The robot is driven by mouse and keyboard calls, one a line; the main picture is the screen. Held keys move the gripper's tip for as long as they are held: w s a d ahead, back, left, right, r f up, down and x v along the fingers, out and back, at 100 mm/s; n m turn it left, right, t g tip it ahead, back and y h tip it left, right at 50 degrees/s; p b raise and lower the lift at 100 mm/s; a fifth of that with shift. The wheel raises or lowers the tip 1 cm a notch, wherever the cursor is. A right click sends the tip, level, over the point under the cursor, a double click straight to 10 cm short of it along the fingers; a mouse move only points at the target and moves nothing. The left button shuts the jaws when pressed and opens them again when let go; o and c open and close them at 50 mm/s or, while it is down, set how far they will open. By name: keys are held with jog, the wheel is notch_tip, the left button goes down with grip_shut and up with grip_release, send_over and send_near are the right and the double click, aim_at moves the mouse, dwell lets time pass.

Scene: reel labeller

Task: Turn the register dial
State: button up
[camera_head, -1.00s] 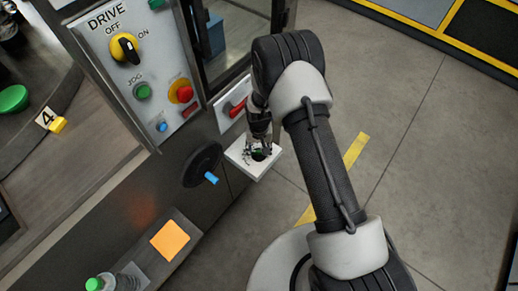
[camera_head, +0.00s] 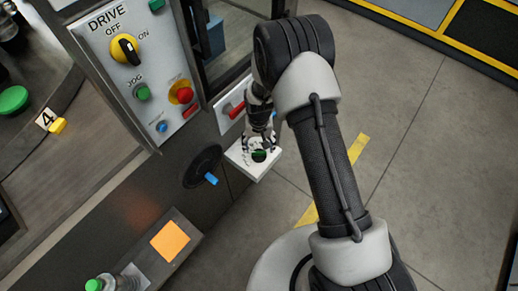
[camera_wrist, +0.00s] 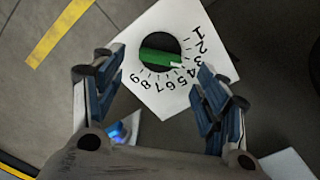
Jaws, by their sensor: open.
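The register dial (camera_wrist: 157,45) is a black disc with a green bar knob, set in a white plate (camera_wrist: 150,90) printed with the numbers 1 to 9. The white mark at one end of the bar points toward about 3 or 4; I cannot tell exactly. In the head view the dial (camera_head: 259,156) sits low at the machine's right side. My gripper (camera_wrist: 162,66) is open and empty. Its fingers stand apart on either side of the dial in the wrist view, with no visible contact. In the head view my gripper (camera_head: 262,140) is just above the plate.
A red switch (camera_head: 236,109) is close to my gripper on the left. A black handwheel (camera_head: 203,165) with a blue handle is lower left. The drive panel (camera_head: 113,88) is further up left. The floor on the right is clear.

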notch_tip(320, 180, up, 8)
jog(key=shift+f, duration=0.15)
dwell(0.6)
notch_tip(320, 180, up, 12)
jog(key=t, duration=0.1)
send_over(259, 152)
jog(key=d, duration=0.4)
jog(key=s+d+r+t, duration=0.1)
jog(key=s+d+r, duration=0.15)
jog(key=r, duration=0.35)
jog(key=s+d+r, duration=0.1)
jog(key=s+r, duration=0.3)
jog(key=r, duration=0.2)
jog(key=s+d+r+t, duration=0.1)
jog(key=s+d+r, duration=0.2)
jog(key=s, duration=0.6)
jog(key=s+d+r+t, duration=0.1)
jog(key=s+d+r, duration=0.3)
jog(key=s, duration=0.6)
jog(key=shift+d+r+t, duration=0.15)
jog(key=shift+r+t, duration=0.15)
jog(key=shift+r, duration=0.55)
